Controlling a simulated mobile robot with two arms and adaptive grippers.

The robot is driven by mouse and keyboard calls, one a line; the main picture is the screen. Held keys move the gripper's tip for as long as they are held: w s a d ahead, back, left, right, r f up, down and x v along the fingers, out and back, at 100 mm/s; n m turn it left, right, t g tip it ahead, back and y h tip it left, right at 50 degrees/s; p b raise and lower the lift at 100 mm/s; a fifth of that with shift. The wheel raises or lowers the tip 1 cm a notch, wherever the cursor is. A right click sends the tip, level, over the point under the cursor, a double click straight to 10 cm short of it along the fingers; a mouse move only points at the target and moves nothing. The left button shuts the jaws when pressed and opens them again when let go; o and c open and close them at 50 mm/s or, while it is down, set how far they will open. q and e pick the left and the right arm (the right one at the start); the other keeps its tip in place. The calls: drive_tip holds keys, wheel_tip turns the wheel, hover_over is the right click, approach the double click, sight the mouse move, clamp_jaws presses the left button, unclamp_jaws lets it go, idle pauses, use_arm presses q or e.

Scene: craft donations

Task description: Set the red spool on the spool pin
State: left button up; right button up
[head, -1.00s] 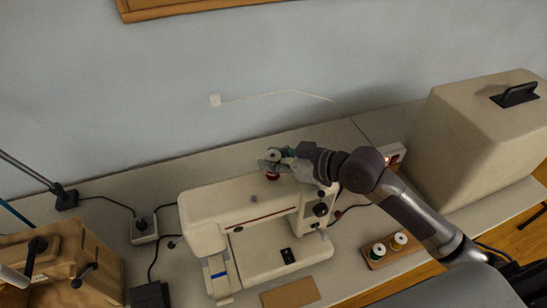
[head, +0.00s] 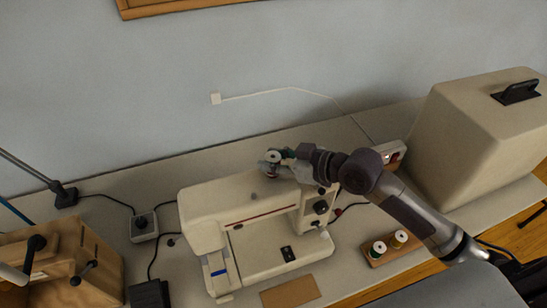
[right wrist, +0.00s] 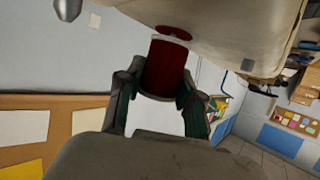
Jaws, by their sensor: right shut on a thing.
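The cream sewing machine (head: 240,209) stands on the table in the head view. My right gripper (head: 275,164) is over its top, towards the back right, shut on the red spool. The spool's pale upper end (head: 273,156) shows between the fingers. In the right wrist view the red spool (right wrist: 165,68) sits between both fingertips (right wrist: 160,88), its far white rim close to the machine's cream surface (right wrist: 225,30). A red disc (right wrist: 174,32) shows just beyond that rim. The spool pin is hidden, and I cannot tell whether the spool touches the machine. My left gripper is out of view.
A wooden holder with two more spools (head: 379,247) stands right of the machine. A large beige case (head: 475,140) fills the right end. A wooden box (head: 75,262) and a cabled switch box (head: 143,226) are at left. A brown card (head: 290,292) lies in front.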

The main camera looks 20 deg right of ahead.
drive_tip(key=shift+f, duration=0.1)
drive_tip(key=o, duration=1)
drive_tip(key=shift+d, duration=0.1)
drive_tip(key=v, duration=1)
drive_tip(key=shift+f, duration=0.2)
drive_tip(key=shift+v, duration=1.05)
drive_tip(key=shift+r, duration=0.15)
